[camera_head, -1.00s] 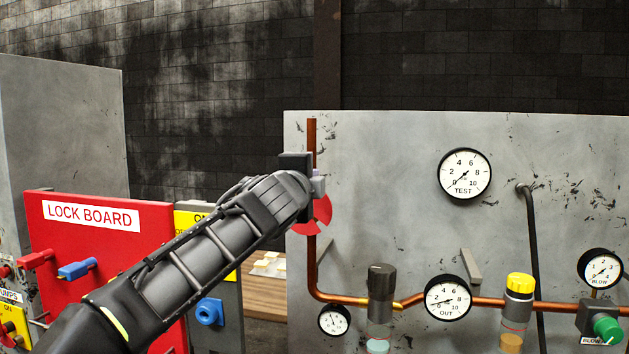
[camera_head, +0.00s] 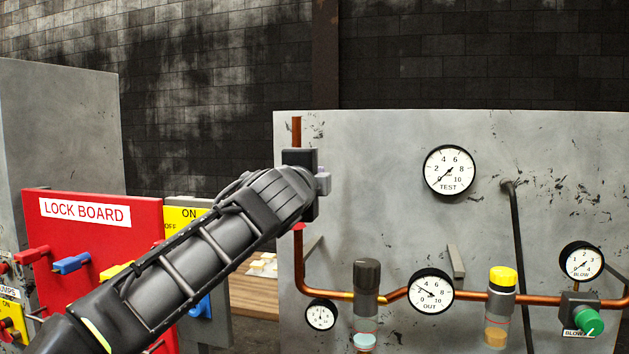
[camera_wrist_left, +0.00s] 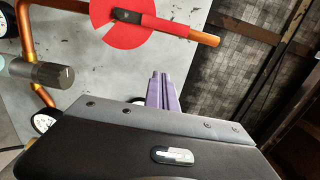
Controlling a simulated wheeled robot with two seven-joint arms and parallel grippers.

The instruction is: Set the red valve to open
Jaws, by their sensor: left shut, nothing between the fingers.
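The red valve shows best in the left wrist view as a red disc (camera_wrist_left: 122,38) at the top, cut by the frame's upper edge. A dark hub sits on it, and a red bar (camera_wrist_left: 165,24) runs from the hub roughly in line with the copper pipe (camera_wrist_left: 205,38). In the head view only a sliver of red (camera_head: 299,227) shows below my left gripper (camera_head: 323,180), which hides the rest. My left gripper's purple fingers (camera_wrist_left: 161,88) are shut and empty, a little apart from the disc. My right gripper is not in view.
The grey panel (camera_head: 390,150) carries a TEST gauge (camera_head: 449,170), an OUT gauge (camera_head: 431,291) and a copper pipe with yellow (camera_head: 502,276) and green (camera_head: 588,321) knobs.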

